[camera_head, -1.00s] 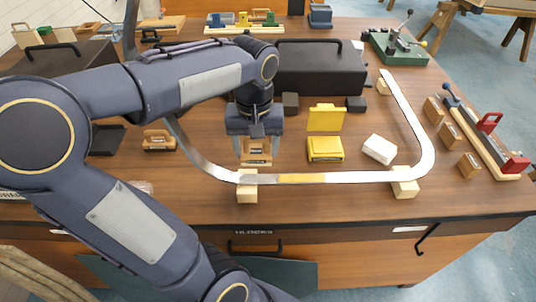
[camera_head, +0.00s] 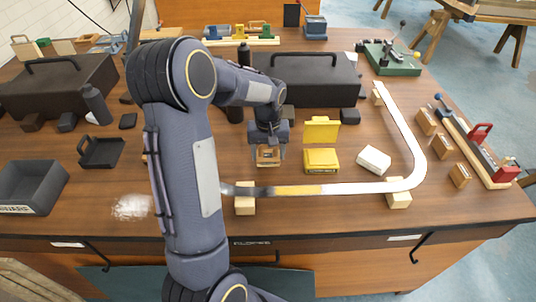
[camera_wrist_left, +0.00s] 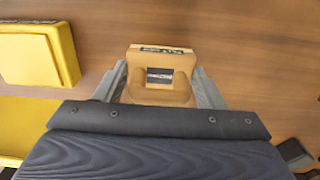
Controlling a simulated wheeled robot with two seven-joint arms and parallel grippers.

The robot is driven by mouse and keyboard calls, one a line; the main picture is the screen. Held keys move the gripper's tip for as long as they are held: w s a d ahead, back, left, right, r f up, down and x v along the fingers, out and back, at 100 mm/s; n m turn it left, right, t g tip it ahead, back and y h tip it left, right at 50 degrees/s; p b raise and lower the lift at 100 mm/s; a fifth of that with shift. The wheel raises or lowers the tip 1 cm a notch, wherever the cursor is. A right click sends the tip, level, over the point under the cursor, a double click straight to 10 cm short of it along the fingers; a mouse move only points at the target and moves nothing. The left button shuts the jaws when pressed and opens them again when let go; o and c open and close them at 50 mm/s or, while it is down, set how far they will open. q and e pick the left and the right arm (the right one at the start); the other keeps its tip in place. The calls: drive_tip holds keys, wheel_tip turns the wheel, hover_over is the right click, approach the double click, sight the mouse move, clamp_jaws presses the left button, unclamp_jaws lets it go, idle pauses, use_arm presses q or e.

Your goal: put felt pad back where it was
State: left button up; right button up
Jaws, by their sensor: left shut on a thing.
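My left gripper (camera_head: 268,150) points down over the bench and is shut on a small tan wooden block (camera_head: 268,159). In the left wrist view the block (camera_wrist_left: 160,90) sits between the two grey fingers. It has a dark label on its edge and a dark rectangle in its middle; the lettering is too small to read. I cannot tell whether the block touches the bench. I cannot make out a separate felt pad. My right gripper is not in view.
A yellow open case (camera_head: 321,160) stands just right of the gripper. A white block (camera_head: 374,159) lies beyond it. A bent strip (camera_head: 350,188) on wooden blocks curves around the front and right. Black toolbox (camera_head: 310,80) is behind. An open grey tray (camera_head: 30,187) is far left.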

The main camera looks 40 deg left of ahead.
use_arm(q)
drive_tip(key=shift+f, duration=0.85)
drive_tip(key=shift+f, duration=0.2)
drive_tip(key=o, duration=1)
drive_tip(key=shift+c, duration=0.2)
drive_tip(key=shift+r, duration=0.15)
